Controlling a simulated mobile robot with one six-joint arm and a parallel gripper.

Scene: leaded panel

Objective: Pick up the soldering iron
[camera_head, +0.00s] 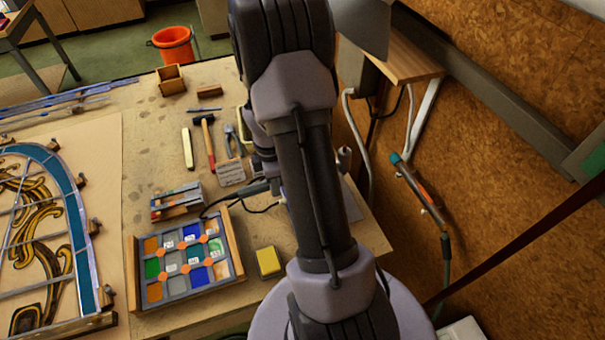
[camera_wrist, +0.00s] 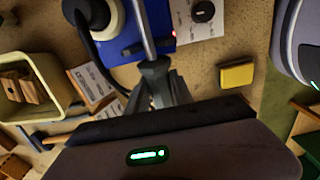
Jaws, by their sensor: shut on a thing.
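In the wrist view my gripper (camera_wrist: 154,72) is shut on a slim grey metal rod, which looks like the soldering iron (camera_wrist: 144,32). The rod runs up from the fingertips and out of the top of the picture. Its other end is hidden by the fingers. A blue base (camera_wrist: 128,46) lies behind it, with a pale panel and a black dial (camera_wrist: 203,11) beside it. In the head view my arm covers the gripper and the iron.
A yellow block (camera_head: 268,262) lies on the bench, right of a tray of coloured glass (camera_head: 228,282). A hammer (camera_head: 208,140) and pliers (camera_head: 232,141) lie behind. The leaded panel (camera_head: 75,225) is at left. A cork wall stands at right.

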